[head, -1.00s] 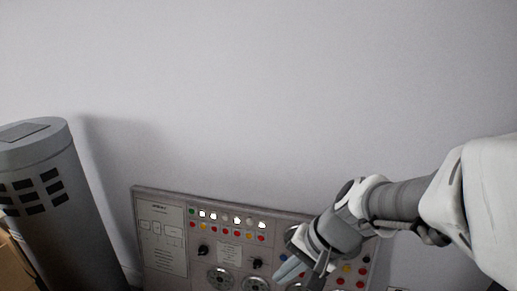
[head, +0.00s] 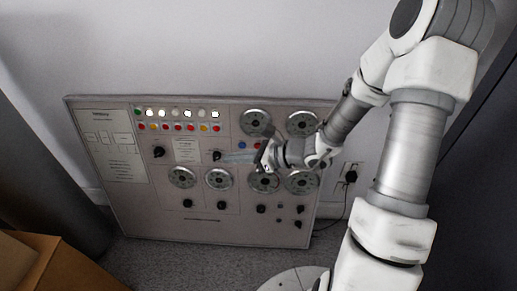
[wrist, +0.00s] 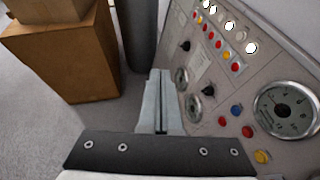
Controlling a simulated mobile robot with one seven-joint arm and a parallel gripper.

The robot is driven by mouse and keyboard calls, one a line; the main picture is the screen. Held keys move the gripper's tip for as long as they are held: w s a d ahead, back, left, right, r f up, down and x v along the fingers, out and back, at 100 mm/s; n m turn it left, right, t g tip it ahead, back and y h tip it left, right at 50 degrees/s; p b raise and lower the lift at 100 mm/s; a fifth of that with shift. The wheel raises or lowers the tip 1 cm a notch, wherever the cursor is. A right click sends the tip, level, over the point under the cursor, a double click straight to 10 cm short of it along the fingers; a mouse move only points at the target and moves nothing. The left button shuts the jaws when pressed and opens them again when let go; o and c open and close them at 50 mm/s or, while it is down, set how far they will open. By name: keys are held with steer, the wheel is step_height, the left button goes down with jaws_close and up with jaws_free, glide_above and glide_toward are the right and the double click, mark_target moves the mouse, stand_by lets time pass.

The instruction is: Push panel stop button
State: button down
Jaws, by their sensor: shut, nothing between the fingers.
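The control panel (head: 150,215) is a grey upright board with lit white lamps, dials, knobs and coloured buttons. A row of red and yellow buttons (head: 178,127) runs along its upper left; it also shows in the wrist view (wrist: 220,54). I cannot tell which button is the stop. My gripper (head: 230,158) is in front of the panel's middle, fingers pointing left, below and right of that row. In the wrist view my gripper (wrist: 160,75) is shut and empty, with its fingers left of the panel face. Contact with the panel is not visible.
A cardboard box (head: 45,265) stands at the lower left; the wrist view shows stacked boxes (wrist: 65,65). A dark grey cylinder (wrist: 133,35) stands beyond them. A wall socket with a cable (head: 349,174) is right of the panel. Carpet (head: 170,255) lies clear before it.

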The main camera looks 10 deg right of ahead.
mark_target(258, 147)
steer(key=w+d+f+m+t+h+b, duration=0.2)
steer(key=w+d+f+m+t, duration=0.1)
steer(key=f+m, duration=0.4)
steer(key=w+d+f+m+t+h+b, duration=0.2)
steer(key=w+d+f+m+t, duration=0.1)
steer(key=d+f+m, duration=0.2)
step_height(258, 147, down, 2)
steer(key=shift+f+m, duration=0.25)
steer(key=shift+m, duration=0.95)
steer(key=shift+w+d, duration=0.1)
steer(key=w+d+f+b, duration=0.1)
steer(key=w+d+b, duration=0.1)
steer(key=w, duration=0.6)
steer(key=shift+d+f+b, duration=0.15)
steer(key=shift+f+b, duration=0.2)
steer(key=shift+b, duration=0.15)
steer(key=shift+w, duration=0.15)
steer(key=shift+w+d+f, duration=0.1)
steer(key=shift+w, duration=0.25)
